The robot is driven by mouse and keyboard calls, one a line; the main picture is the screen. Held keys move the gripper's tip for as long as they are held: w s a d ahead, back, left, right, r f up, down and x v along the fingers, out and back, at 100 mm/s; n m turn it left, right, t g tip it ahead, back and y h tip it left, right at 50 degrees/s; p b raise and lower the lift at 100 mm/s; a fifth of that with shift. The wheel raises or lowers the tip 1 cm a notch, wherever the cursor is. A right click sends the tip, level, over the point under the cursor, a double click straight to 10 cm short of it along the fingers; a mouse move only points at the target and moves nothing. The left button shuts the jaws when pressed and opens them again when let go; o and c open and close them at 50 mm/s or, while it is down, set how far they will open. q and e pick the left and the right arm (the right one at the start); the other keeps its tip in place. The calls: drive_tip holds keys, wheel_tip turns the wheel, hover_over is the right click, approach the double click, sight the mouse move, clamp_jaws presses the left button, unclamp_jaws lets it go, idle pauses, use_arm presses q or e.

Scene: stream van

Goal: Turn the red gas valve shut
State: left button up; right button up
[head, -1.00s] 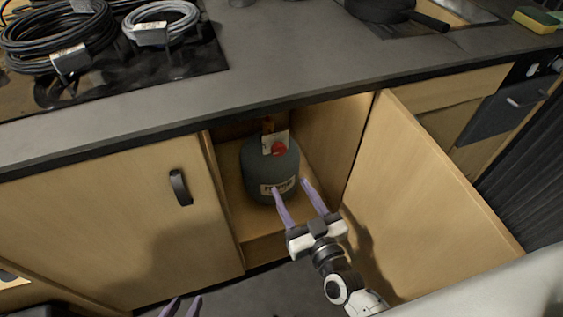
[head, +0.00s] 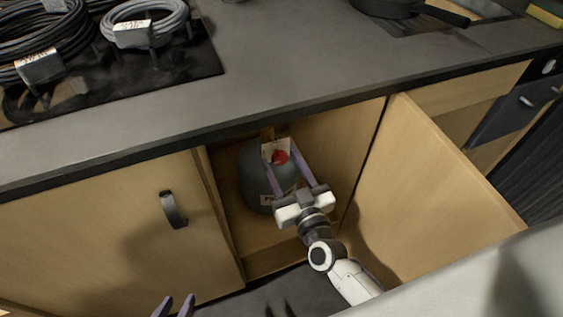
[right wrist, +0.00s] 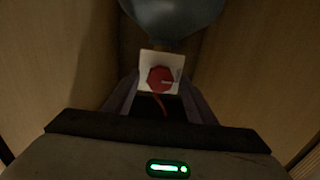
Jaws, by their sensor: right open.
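The red gas valve (head: 281,157) is a small red knob in front of a pale tag, at the top of a grey gas bottle (head: 256,178) inside the open cabinet. In the right wrist view the valve (right wrist: 160,79) shows as a red round knob against the white tag, just beyond the fingers. My right gripper (head: 281,160) is open, its two purple fingers reaching to either side of the valve in the picture. I cannot tell whether they touch it. My left gripper (head: 174,305) shows only its purple fingertips at the bottom edge, apart from each other.
The open cabinet door (head: 430,190) stands to the right of my right arm. The closed door (head: 90,235) with a black handle is on the left. The counter (head: 270,60) overhangs the cabinet, with coiled cables (head: 45,45) and a black pan (head: 390,7) on it.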

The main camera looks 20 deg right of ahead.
drive_tip(key=shift+s, duration=0.1)
drive_tip(key=c, duration=1.1)
drive_tip(key=shift+o, duration=0.3)
drive_tip(key=m+p, duration=0.1)
drive_tip(key=m, duration=0.3)
drive_tip(key=shift+m, duration=0.3)
drive_tip(key=m, duration=0.4)
drive_tip(key=shift+m, duration=0.3)
drive_tip(key=m, duration=0.4)
drive_tip(key=shift+d+b, duration=0.1)
drive_tip(key=shift+b, duration=0.25)
drive_tip(key=shift+m+b, duration=0.45)
drive_tip(key=shift+m, duration=1.95)
